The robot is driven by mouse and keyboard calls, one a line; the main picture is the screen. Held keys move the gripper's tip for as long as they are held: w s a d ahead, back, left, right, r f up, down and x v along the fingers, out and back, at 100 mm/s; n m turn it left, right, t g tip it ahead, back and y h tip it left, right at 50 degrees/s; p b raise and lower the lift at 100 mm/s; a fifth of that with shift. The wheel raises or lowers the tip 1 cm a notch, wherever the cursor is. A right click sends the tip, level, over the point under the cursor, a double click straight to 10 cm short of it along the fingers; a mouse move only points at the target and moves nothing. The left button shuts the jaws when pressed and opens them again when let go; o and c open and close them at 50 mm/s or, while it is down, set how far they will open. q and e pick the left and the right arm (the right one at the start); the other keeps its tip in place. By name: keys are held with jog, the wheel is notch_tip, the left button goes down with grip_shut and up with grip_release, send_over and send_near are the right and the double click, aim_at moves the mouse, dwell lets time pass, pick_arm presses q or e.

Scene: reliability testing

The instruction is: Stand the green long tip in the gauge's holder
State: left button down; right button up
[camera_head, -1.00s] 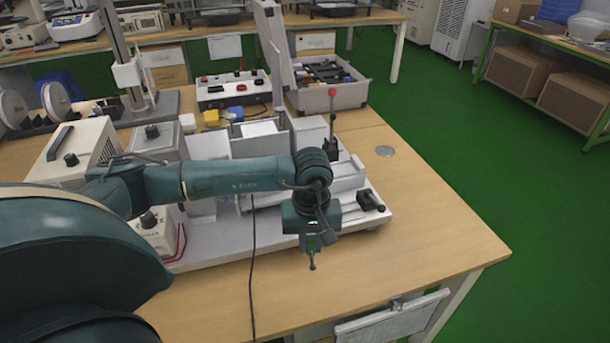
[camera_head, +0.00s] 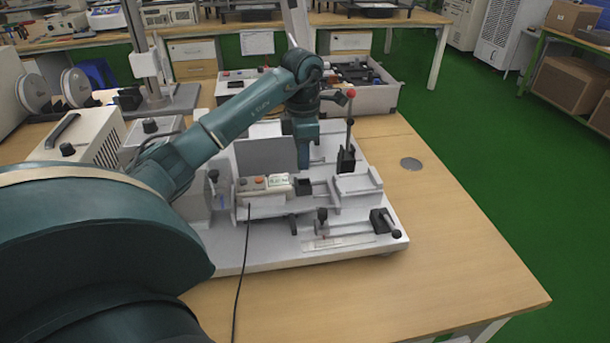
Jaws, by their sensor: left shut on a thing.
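My left gripper (camera_head: 303,160) points down over the back part of the white test stand (camera_head: 265,257), behind the small gauge box (camera_head: 264,187) with buttons and a label. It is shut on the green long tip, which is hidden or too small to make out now. I cannot pick out the gauge's holder clearly. My right gripper is not in view.
A red-knobbed lever (camera_head: 350,125) stands close to the right of my gripper. A black clamp (camera_head: 383,220) sits at the stand's right front corner. A grey parts box (camera_head: 368,97) is behind. The wooden table (camera_head: 450,270) is clear at the front right.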

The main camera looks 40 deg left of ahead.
pick_arm(q)
notch_tip(320, 180, down, 5)
jog(key=shift+r, duration=0.15)
jog(key=shift+s+d, duration=0.1)
jog(key=c, duration=1.8)
grip_release()
jog(key=shift+f, duration=0.25)
jog(key=o, duration=0.3)
jog(key=shift+o, duration=0.9)
jog(key=shift+r, duration=0.1)
